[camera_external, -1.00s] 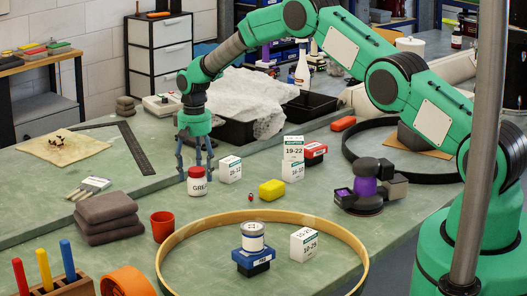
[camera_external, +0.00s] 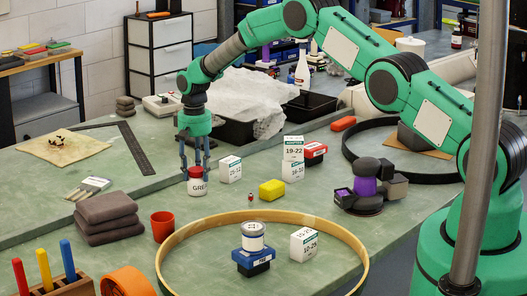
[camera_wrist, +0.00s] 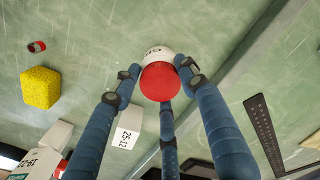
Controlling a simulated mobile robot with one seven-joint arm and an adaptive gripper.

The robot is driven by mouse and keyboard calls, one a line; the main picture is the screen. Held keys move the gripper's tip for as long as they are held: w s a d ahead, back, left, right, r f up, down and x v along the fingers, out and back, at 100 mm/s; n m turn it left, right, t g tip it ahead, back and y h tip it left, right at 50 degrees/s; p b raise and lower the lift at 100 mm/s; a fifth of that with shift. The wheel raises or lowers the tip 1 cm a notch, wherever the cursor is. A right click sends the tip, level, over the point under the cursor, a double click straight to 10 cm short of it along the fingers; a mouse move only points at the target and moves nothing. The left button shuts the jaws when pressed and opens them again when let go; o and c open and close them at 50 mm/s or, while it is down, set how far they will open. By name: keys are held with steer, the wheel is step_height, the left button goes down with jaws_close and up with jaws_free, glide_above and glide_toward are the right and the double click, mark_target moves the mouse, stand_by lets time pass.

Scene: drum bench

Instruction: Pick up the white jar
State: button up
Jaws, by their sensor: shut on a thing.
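The white jar (camera_external: 197,187) has a red lid and dark lettering on its side. It stands upright on the green bench in the external view. My gripper (camera_external: 196,168) is over it, with its blue fingers pointing down around the lid. In the wrist view the jar (camera_wrist: 158,54) shows its red lid between the three fingers of my gripper (camera_wrist: 157,85), which are shut on it. The jar's underside is hidden, so I cannot tell whether it is clear of the bench.
A white box (camera_external: 230,169) stands just right of the jar.

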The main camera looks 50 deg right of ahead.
steer(key=shift+r, duration=0.4)
jaws_close()
step_height(320, 180, up, 2)
steer(key=shift+r, duration=0.25)
steer(key=shift+s+r, duration=0.25)
steer(key=shift+s, duration=0.4)
steer(key=s+r, duration=0.1)
steer(key=s, duration=1.3)
steer(key=shift+s+a, duration=0.15)
steer(key=shift+s, duration=0.2)
